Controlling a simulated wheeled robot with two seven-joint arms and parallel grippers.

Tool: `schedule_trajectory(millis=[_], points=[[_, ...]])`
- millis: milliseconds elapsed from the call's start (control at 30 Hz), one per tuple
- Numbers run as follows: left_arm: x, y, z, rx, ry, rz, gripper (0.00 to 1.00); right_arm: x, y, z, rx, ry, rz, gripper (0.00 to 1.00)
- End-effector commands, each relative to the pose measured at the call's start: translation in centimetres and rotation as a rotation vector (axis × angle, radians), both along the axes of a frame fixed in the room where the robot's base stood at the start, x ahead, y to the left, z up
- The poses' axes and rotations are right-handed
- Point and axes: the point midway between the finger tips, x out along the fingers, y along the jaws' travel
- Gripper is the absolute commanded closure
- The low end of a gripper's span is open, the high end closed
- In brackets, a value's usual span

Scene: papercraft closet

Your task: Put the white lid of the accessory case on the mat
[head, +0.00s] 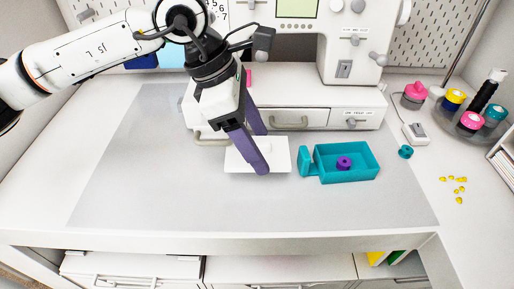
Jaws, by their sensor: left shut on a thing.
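The white lid (277,155) is a flat rectangular plate at the middle of the grey mat (150,190), in front of the drawer unit. My left gripper (266,155) reaches down over it with purple fingers and is shut on it, probably at a small knob between the fingers. I cannot tell whether the lid touches the mat or hangs just above it. To its right stands an open teal case (345,176) with a purple round piece (344,162) inside. My right gripper is not in view.
A teal upright piece (304,161) stands at the case's left side. A small teal ring (405,152) lies to its right. A sewing machine (350,40) and white drawers (300,118) stand behind. Yellow bits (459,187) lie at the right. The mat's left and front are clear.

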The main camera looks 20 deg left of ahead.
Motion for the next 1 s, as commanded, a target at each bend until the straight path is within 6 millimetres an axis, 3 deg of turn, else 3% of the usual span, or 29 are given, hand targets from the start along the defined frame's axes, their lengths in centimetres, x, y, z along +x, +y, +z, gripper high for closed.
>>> schedule_trajectory(millis=[300, 700, 733, 800, 1000], points=[[-0.1, 0.0, -3.3, 0.001, 0.004, -0.001, 0.57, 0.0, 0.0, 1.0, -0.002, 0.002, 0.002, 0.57], [0.0, 0.0, -4.0, 0.0, 0.001, 0.0, 0.57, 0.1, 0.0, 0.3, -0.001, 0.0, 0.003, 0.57], [0.0, 0.0, -3.9, 0.0, 0.001, 0.0, 0.31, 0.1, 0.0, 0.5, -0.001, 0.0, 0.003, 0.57], [0.0, 0.0, -3.8, 0.001, 0.001, 0.0, 0.19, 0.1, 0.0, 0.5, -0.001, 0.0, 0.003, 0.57], [0.0, 0.0, -3.8, 0.0, 0.001, 0.0, 0.17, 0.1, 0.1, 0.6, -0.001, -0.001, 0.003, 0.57]])
